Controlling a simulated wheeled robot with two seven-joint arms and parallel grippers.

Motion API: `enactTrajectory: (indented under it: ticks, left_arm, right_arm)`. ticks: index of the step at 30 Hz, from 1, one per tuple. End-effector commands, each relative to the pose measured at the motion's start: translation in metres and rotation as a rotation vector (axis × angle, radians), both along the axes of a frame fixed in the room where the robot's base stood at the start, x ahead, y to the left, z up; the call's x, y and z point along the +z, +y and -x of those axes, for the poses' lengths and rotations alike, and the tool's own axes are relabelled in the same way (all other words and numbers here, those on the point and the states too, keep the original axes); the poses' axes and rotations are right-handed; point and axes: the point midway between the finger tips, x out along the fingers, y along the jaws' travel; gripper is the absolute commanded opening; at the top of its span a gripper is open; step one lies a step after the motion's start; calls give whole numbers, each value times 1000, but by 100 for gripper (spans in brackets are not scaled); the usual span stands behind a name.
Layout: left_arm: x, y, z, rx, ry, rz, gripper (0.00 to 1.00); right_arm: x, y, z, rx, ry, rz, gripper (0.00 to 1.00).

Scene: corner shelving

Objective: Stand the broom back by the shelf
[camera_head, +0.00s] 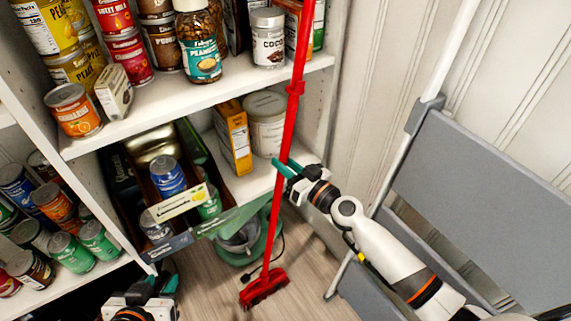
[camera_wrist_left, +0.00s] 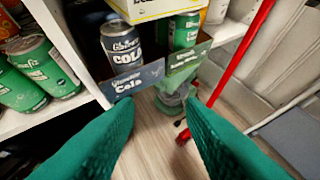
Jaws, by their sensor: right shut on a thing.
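The red broom (camera_head: 289,122) stands nearly upright in front of the shelf (camera_head: 210,98), its red head (camera_head: 264,288) down at the wooden floor. My right gripper (camera_head: 284,168) is shut on the broom's handle at about lower-shelf height. My left gripper (camera_head: 152,285) is low at the left, below the shelf boards. In the left wrist view the left gripper (camera_wrist_left: 160,112) has its green fingers wide apart with nothing between them. The broom's handle (camera_wrist_left: 238,62) also shows there, at the right.
A grey folding ladder (camera_head: 480,190) stands at the right. A green appliance with a cord (camera_head: 243,240) sits on the floor behind the broom. Open boxes of cans (camera_head: 180,200) jut from the lower shelf. Bare floor (camera_head: 215,295) shows around the broom head.

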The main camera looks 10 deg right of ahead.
Motion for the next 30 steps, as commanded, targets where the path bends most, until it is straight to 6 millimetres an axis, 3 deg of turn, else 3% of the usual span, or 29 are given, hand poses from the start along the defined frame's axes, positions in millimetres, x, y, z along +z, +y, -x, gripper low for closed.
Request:
enactTrajectory:
  ticks: [30]
  left_arm:
    - [-11, 6, 15, 8, 104, -23, 36]
  right_arm:
    - [1, 3, -9, 0, 11, 3, 0]
